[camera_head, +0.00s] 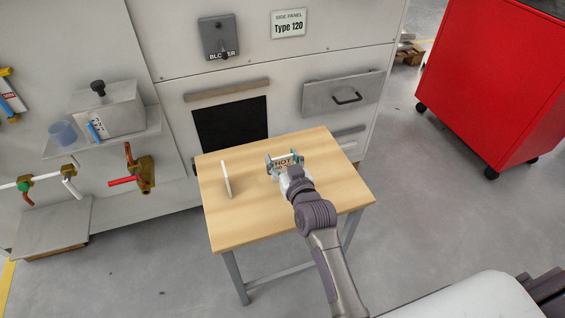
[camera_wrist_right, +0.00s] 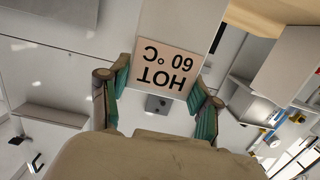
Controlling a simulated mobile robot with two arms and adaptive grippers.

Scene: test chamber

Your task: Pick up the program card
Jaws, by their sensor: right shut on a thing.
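The program card (camera_wrist_right: 165,66) carries a pinkish label reading "HOT 60 °C", upside down in the right wrist view. It also shows in the head view (camera_head: 287,162), upright over the far part of the small wooden table (camera_head: 255,222). My right gripper (camera_head: 284,168) is shut on this card, with one teal-padded finger at each side edge. I cannot tell whether the card's lower edge touches the tabletop. A second thin white card or plate (camera_head: 226,179) stands upright on the table's left part, seen nearly edge-on. My left gripper is not in view.
A pale machine wall with a dark opening (camera_head: 231,123) and a handled drawer (camera_head: 343,94) stands behind the table. A red wheeled cabinet (camera_head: 490,80) is at the right. A shelf and valves (camera_head: 138,170) are at the left. The table's front is clear.

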